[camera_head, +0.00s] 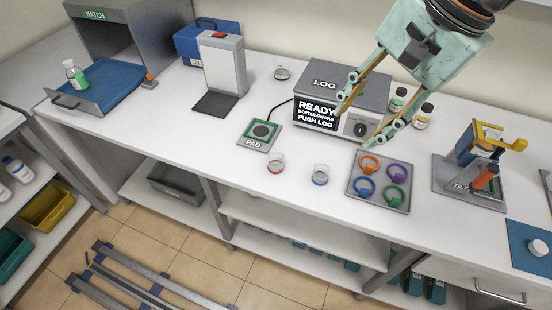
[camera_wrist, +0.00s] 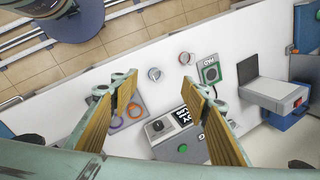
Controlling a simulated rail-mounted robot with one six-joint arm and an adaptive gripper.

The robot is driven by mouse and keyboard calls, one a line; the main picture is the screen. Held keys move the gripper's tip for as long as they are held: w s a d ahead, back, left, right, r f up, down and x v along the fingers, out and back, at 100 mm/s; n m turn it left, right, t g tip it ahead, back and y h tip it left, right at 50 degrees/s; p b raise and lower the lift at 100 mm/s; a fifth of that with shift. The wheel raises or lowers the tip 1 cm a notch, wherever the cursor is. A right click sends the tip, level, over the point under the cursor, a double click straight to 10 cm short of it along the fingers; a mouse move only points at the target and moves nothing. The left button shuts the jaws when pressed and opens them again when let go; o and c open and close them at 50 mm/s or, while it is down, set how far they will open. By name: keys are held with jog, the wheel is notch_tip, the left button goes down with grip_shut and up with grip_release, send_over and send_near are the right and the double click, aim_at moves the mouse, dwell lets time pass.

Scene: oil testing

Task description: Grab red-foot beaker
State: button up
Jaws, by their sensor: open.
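The red-foot beaker (camera_head: 276,163) is a small clear glass with a red base. It stands upright near the front edge of the white bench, just in front of the PAD plate (camera_head: 261,134). In the wrist view the red-foot beaker (camera_wrist: 187,58) shows beyond the right finger. A similar blue-foot beaker (camera_head: 320,174) stands to its right. My gripper (camera_head: 353,126) is open and empty, up and to the right of both beakers, above the bench by the LOG box. In the wrist view, my gripper's fingers (camera_wrist: 157,82) are spread wide with nothing between them.
The LOG box (camera_head: 341,88) stands behind the beakers. A tray with coloured rings (camera_head: 378,206) lies to the right. Another beaker (camera_head: 282,73) stands at the back, and small bottles (camera_head: 422,117) stand right of the box.

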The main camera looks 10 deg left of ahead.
jog(key=w+a+f+m+g+p, duration=0.1)
jog(key=w+a+f+m, duration=0.3)
jog(key=w+a+f, duration=0.25)
jog(key=m+g+y+p, duration=0.1)
jog(key=m+p, duration=0.1)
jog(key=m, duration=0.3)
send_near(276, 162)
jog(key=w+r, duration=0.2)
jog(key=w, duration=0.1)
jog(key=shift+s+d+f, duration=0.2)
jog(key=shift+b+x, duration=0.9)
jog(key=shift+x, duration=3.4)
jog(key=shift+b+x, duration=0.7)
jog(key=shift+x, duration=1.9)
jog(key=shift+s+d, duration=0.1)
jog(key=shift+d, duration=0.05)
jog(key=shift+c, duration=0.4)
